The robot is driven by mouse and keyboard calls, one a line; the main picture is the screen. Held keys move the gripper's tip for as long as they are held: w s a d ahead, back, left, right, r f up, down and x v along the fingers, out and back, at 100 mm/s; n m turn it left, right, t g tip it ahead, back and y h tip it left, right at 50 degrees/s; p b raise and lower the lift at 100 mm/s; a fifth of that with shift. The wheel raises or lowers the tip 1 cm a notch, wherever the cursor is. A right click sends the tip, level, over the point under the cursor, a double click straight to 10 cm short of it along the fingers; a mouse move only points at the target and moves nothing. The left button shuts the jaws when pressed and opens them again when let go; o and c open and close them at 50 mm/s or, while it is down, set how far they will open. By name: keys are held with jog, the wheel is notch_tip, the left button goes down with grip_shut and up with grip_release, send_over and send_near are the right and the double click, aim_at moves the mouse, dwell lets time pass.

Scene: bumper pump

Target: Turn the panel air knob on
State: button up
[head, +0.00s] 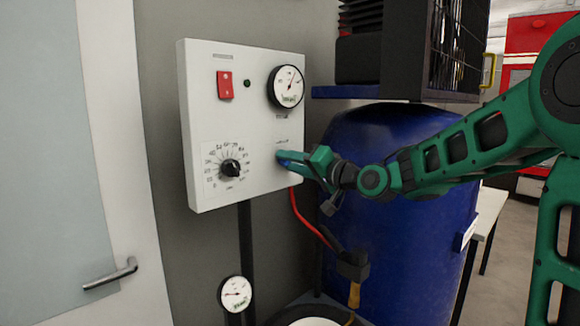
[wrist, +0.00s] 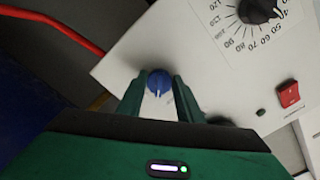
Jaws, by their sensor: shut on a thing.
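The white control panel (head: 240,200) is on the wall, left of centre in the head view. My gripper (head: 285,160) reaches its lower right part from the right. In the wrist view, the panel air knob, a small blue knob (wrist: 159,80) with a white pointer line, sits between the two green fingers of my gripper (wrist: 159,86). The fingers are shut on it, one on each side. In the head view the fingers mostly hide this knob, and its label is too small to read.
The panel also carries a black dial knob (head: 231,168), a red switch (head: 225,85), a green lamp (head: 247,84) and a round gauge (head: 286,86). A red hose (head: 303,224) hangs below the panel. A blue tank (head: 400,250) stands behind my arm.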

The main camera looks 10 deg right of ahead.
jog(key=shift+d+m, duration=0.15)
jog(key=shift+m, duration=1.85)
jog(key=shift+d+m, duration=0.15)
jog(key=shift+m, duration=1.85)
jog(key=o, duration=1)
jog(key=shift+w, duration=0.1)
jog(key=v, duration=1)
jog(key=shift+s, duration=0.35)
